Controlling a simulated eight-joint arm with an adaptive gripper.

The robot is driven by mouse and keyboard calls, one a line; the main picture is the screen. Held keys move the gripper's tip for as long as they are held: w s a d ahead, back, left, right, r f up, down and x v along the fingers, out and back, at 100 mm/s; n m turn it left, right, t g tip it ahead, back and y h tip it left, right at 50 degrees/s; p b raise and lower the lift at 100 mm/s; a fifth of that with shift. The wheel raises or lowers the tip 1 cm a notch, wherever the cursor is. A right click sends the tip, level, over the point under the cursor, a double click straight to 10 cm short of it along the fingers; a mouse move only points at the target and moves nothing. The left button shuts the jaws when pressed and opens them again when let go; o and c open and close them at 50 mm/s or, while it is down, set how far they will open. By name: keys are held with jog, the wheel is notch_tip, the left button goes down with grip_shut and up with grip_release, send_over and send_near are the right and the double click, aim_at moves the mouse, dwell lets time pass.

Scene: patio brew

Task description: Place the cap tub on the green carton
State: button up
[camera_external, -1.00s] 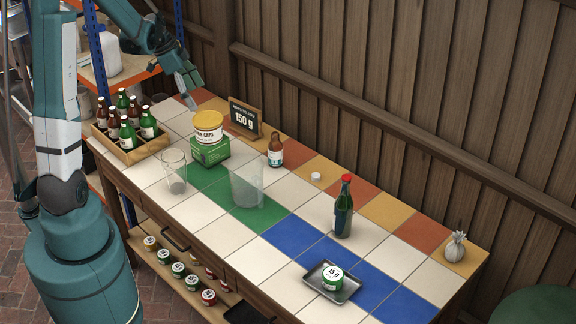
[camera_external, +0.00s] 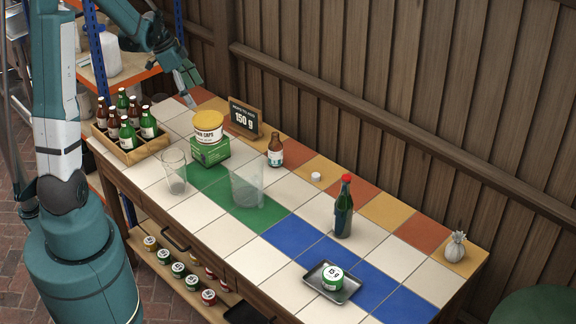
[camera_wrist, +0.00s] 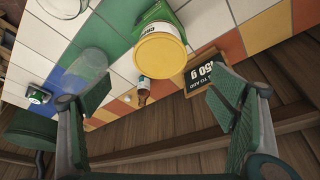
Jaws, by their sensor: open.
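The cap tub (camera_external: 208,128), white with a yellow lid, stands upright on top of the green carton (camera_external: 210,151) near the back left of the tiled table. In the wrist view the yellow lid of the tub (camera_wrist: 161,55) faces me, and part of the green carton (camera_wrist: 158,14) shows behind it. My gripper (camera_external: 191,103) is above the table's back left edge, behind the tub and apart from it. In the wrist view my gripper (camera_wrist: 165,108) has its two fingers wide apart with nothing between them.
A sign reading 150 g (camera_external: 243,118) stands right of the tub. A bottle crate (camera_external: 131,154) is to the left. Clear glasses (camera_external: 174,172) stand in front. A brown bottle (camera_external: 275,151), a green bottle (camera_external: 343,212) and a small tray (camera_external: 350,289) are further right.

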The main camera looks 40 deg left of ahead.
jog(key=s+d+r+n+t+y, duration=0.1)
jog(key=s+d+r+n, duration=0.1)
jog(key=s+d+r, duration=0.4)
jog(key=s+d+r+n+y, duration=0.1)
jog(key=s+d+r+n, duration=0.2)
jog(key=d, duration=0.5)
jog(key=s+d+r+t+y, duration=0.1)
jog(key=s+d+r, duration=0.3)
jog(key=d+r, duration=0.25)
jog(key=s+d+r+n+t, duration=0.1)
jog(key=s+d+n, duration=0.2)
jog(key=s+d, duration=0.4)
jog(key=shift+s+d+t, duration=0.15)
jog(key=shift+s+t, duration=0.15)
jog(key=shift+s, duration=0.65)
notch_tip(320, 180, down, 5)
jog(key=b, duration=0.5)
dwell(0.7)
